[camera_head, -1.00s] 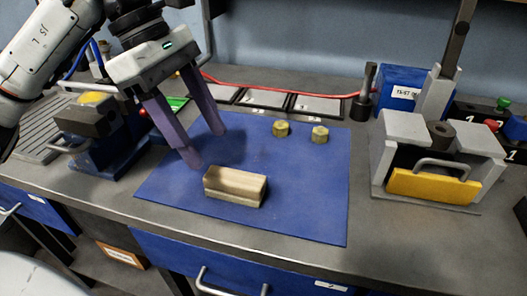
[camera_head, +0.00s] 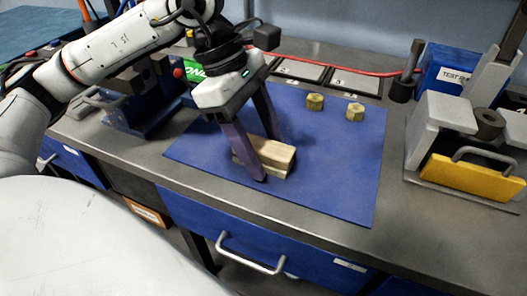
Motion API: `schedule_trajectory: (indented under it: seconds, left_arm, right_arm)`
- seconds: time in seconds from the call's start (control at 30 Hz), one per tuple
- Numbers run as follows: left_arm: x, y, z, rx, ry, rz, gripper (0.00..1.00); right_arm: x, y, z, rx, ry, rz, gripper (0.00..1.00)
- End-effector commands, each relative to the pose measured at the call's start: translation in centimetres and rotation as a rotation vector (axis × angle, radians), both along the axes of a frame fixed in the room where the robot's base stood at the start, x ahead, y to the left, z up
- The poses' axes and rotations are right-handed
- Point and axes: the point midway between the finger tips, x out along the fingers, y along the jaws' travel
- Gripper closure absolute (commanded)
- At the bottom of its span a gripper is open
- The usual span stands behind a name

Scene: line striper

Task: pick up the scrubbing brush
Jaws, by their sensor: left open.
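The scrubbing brush (camera_head: 276,156) looks like a pale wooden block and lies on the blue mat (camera_head: 330,182). My left gripper (camera_head: 267,160) is open and low over its left part. One purple finger is on the near side of the brush and hides part of its front. The other finger comes down behind it, with its tip hidden by the brush. I cannot tell whether the fingers touch the brush. My right gripper is not in view.
Two small brass-coloured nuts (camera_head: 355,112) stand on the mat's far part. A grey fixture with a yellow handled plate (camera_head: 474,174) stands at the right. A blue vise-like device (camera_head: 140,108) stands left of the mat. The mat's right side is clear.

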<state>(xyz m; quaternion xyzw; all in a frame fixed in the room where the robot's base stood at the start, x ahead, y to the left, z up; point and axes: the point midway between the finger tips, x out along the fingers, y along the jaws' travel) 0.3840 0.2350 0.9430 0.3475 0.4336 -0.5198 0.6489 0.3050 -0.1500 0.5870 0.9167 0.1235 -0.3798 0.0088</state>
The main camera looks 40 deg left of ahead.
Motion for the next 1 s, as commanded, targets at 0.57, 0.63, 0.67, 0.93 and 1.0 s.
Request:
schedule_trajectory:
  seconds: [0.57, 0.63, 0.67, 0.93, 1.0]
  left_arm:
    - [0.01, 0.0, -0.3, 0.0, 0.0, 0.0, 0.43]
    - [0.01, 0.0, -0.38, 0.0, 0.0, 0.0, 0.43]
    - [0.0, -0.01, -0.41, 0.0, 0.0, 0.0, 0.43]
    - [0.0, 0.0, -0.34, 0.0, 0.001, 0.0, 0.85]
    - [0.01, -0.01, -0.31, -0.001, 0.0, 0.0, 0.9]
  right_arm:
    - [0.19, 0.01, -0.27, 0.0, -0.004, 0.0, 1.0]
    - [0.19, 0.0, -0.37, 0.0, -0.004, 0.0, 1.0]
    - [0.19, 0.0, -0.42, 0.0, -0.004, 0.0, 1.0]
    - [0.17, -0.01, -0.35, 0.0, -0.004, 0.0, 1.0]
    - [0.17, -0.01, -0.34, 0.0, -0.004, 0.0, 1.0]
